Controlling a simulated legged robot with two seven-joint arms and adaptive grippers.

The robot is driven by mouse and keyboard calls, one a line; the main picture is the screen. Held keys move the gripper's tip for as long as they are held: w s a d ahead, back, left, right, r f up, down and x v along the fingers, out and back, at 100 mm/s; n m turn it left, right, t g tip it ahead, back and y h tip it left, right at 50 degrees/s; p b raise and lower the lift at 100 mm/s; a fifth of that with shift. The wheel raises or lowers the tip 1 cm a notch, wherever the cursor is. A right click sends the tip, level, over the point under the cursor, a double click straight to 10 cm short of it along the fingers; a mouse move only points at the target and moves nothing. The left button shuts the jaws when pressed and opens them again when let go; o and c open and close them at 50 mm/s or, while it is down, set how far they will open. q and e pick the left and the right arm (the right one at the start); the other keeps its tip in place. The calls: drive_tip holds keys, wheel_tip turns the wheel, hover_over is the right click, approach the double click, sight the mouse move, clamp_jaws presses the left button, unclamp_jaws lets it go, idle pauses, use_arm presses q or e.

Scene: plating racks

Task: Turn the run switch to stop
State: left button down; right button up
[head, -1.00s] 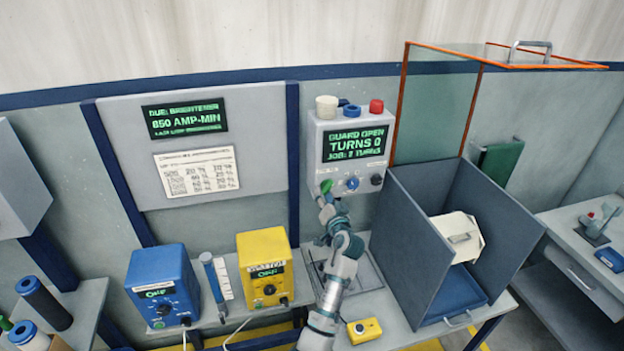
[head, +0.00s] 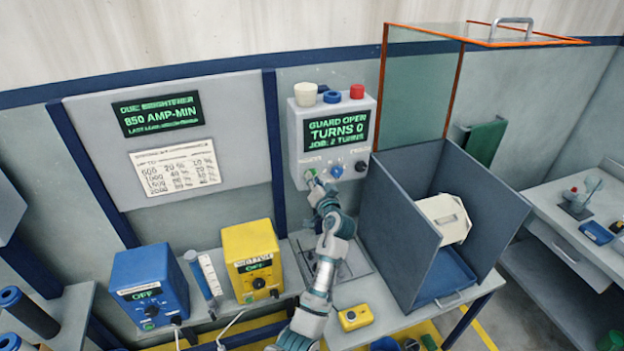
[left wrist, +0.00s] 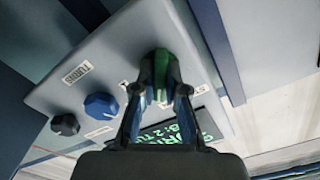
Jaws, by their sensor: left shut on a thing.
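The grey control box (head: 297,140) hangs on the wall, its screen (head: 336,129) reading guard open, turns 0, job 2 turns. A green switch knob sits at the lower left of its face; it shows best in the left wrist view (left wrist: 162,68). My left gripper (head: 312,178) is at that knob, and the left wrist view shows its two fingers closed on the knob's sides. A blue knob (head: 336,171) and a black knob (head: 361,166) sit beside it. The green knob's label is mostly hidden by the fingers. My right gripper is not in view.
White, blue and red caps (head: 356,91) top the control box. An open grey guard bin (head: 394,240) with a raised orange-framed lid (head: 418,85) stands to the right. Blue (head: 145,268) and yellow (head: 248,245) power units stand on the bench to the left.

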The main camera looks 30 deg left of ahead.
use_arm(q)
drive_tip(key=shift+d+b, duration=0.1)
drive_tip(key=shift+b, duration=0.45)
use_arm(e)
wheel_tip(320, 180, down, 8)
drive_tip(key=b, duration=0.7)
use_arm(q)
drive_tip(key=shift+r+n+b, duration=0.1)
drive_tip(key=shift+n+b, duration=3.55)
drive_tip(key=shift+n, duration=3.35)
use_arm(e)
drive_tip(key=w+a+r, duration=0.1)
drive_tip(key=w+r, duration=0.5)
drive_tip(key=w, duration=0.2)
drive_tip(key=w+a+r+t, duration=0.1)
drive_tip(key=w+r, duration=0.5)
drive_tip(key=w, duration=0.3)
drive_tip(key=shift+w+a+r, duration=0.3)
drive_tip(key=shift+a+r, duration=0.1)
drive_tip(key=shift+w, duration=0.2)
